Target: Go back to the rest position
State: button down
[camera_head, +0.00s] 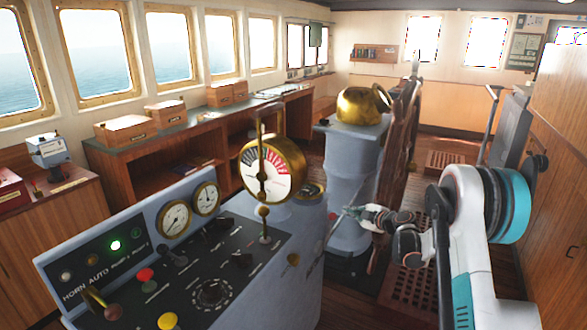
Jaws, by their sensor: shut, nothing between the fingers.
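My gripper (345,212) is small in the picture, with dark thin fingers pointing left. It is shut and empty. It is in front of the grey pedestal (348,165) with the brass top, right of the grey control console (190,270); I cannot tell whether it touches either. My white and teal arm comes in from the lower right, bent at a large joint. No separate object of the task shows.
The console carries a brass telegraph dial (272,172), gauges, a lit green lamp (115,245) and knobs. A wooden ship's wheel (396,125) stands behind my gripper. A wood-panelled wall (545,130) is close on the right. Floor shows between console and wheel.

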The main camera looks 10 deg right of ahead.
jog(key=s+a+r+m+t+h, duration=0.1)
jog(key=s+r+m+t+h, duration=0.15)
jog(key=r, duration=1.05)
jog(key=s+r+m+t+h, duration=0.1)
jog(key=s+r+m+t, duration=0.15)
jog(key=r, duration=1.05)
jog(key=s+d+r+m+h, duration=0.2)
jog(key=s+r+m+h, duration=0.5)
jog(key=s, duration=0.3)
jog(key=s+a+f+m+g+y, duration=0.1)
jog(key=s+a+f+g, duration=0.2)
jog(key=s, duration=0.9)
jog(key=s+a+f+m+g+y, duration=0.2)
jog(key=s+a+f+g, duration=0.2)
jog(key=s+f, duration=0.4)
jog(key=s+a+f+m+g+y, duration=0.1)
jog(key=s+a+f+g, duration=0.3)
jog(key=s, duration=1.4)
notch_tip(320, 180, down, 2)
jog(key=shift+a+f+m, duration=0.2)
jog(key=shift+a+m, duration=0.1)
jog(key=shift+a, duration=0.8)
jog(key=c, duration=2.3)
grip_release()
jog(key=shift+y, duration=0.25)
